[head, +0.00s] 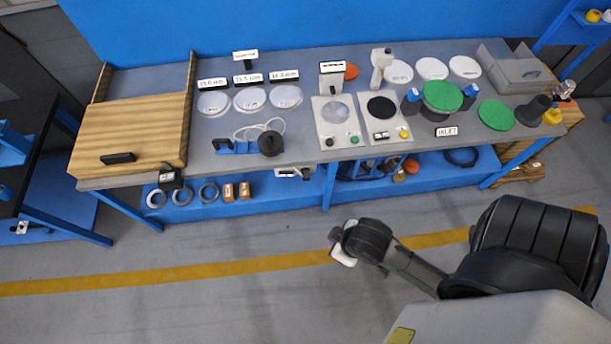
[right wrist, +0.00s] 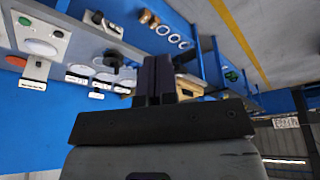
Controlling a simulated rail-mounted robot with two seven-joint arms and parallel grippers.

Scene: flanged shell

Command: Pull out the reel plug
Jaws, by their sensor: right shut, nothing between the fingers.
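A round black part (head: 270,143) lies at the front middle of the bench with a thin pale cable loop (head: 258,129) beside it. A small black box (head: 169,178) sits at the bench's front edge by the wooden box. I cannot tell which of these is the reel plug. My right gripper (head: 343,248) is held over the floor in front of the bench, apart from everything on it. In the right wrist view its dark fingers (right wrist: 157,78) are together, with nothing between them. My left gripper is not in view.
The bench (head: 222,171) carries a wooden box (head: 130,130), white discs (head: 248,99), two control panels (head: 336,113) and green discs (head: 496,114). Rings and small brown blocks (head: 236,191) lie on the blue lower shelf. The floor (head: 230,300) in front is clear.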

